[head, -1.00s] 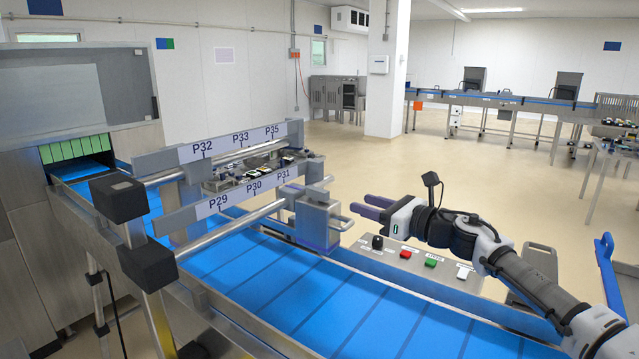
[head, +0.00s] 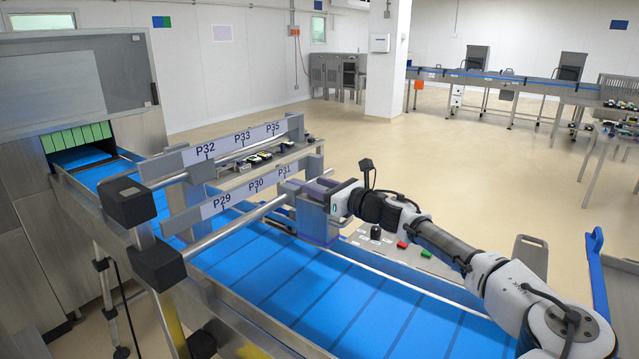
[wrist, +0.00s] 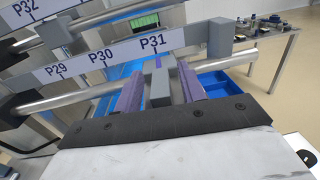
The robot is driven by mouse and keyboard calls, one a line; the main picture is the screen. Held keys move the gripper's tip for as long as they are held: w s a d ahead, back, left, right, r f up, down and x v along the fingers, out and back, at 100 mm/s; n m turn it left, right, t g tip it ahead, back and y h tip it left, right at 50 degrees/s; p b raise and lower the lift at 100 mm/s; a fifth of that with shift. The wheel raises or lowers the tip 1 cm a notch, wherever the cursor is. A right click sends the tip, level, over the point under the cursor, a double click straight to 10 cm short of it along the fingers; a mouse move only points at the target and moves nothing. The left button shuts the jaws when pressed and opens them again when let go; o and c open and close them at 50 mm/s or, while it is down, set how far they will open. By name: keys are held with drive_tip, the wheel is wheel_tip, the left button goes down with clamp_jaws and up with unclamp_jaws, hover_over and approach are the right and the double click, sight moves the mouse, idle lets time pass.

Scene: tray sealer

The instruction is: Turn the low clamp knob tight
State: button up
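The lower guide rail (head: 228,201) carries labels P29, P30 and P31, and a grey clamp block (head: 312,222) stands at its right end. In the head view my gripper (head: 322,186) is at this block and covers the side where its handle was seen. In the wrist view my two purple fingers (wrist: 160,80) point forward, one on each side of a grey upright piece (wrist: 160,90), which seems to be the clamp knob. Narrow gaps show beside it, so the fingers look open around it, not closed on it. Its far side is hidden.
The blue conveyor belt (head: 300,290) runs below the rails to the sealer (head: 75,100). An upper rail (head: 235,141) labelled P32, P33 and P35 lies behind. A button panel (head: 400,252) is close under my arm. Black-ended posts (head: 130,203) stand at left.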

clamp_jaws()
idle(0.3)
